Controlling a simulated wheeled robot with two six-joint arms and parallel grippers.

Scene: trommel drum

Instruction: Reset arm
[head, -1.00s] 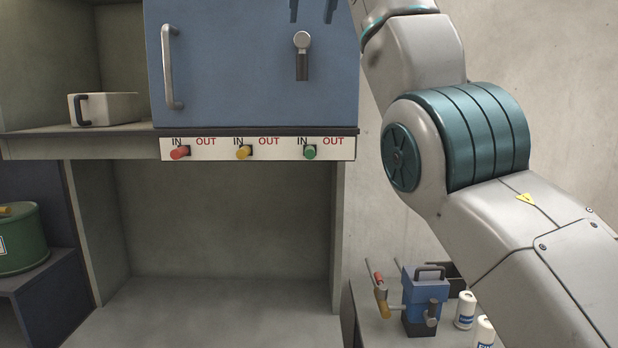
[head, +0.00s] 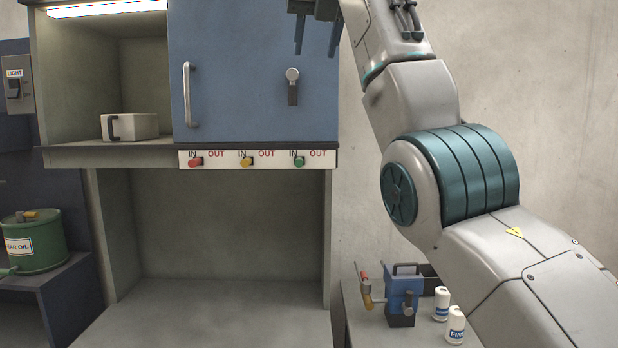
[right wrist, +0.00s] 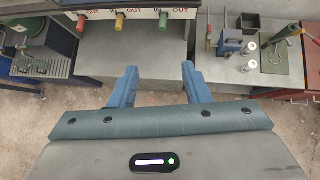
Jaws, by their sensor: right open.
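My right gripper (head: 317,36) is at the top of the head view, in front of the upper right part of a blue cabinet door (head: 235,75). Its two blue fingers point down, apart, with nothing between them. In the right wrist view the same gripper (right wrist: 158,78) is open and empty, above the front of the bench. My right arm (head: 450,180) is raised and bent along the right side of the head view. My left gripper is not in view.
A panel (head: 222,161) with red, yellow and green knobs runs below the door. The door has a long handle (head: 188,95) and a latch (head: 292,85). A light box (head: 130,126) sits on the left shelf. A green oil can (head: 38,248) stands left; a blue device (head: 403,290) and white canisters stand right.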

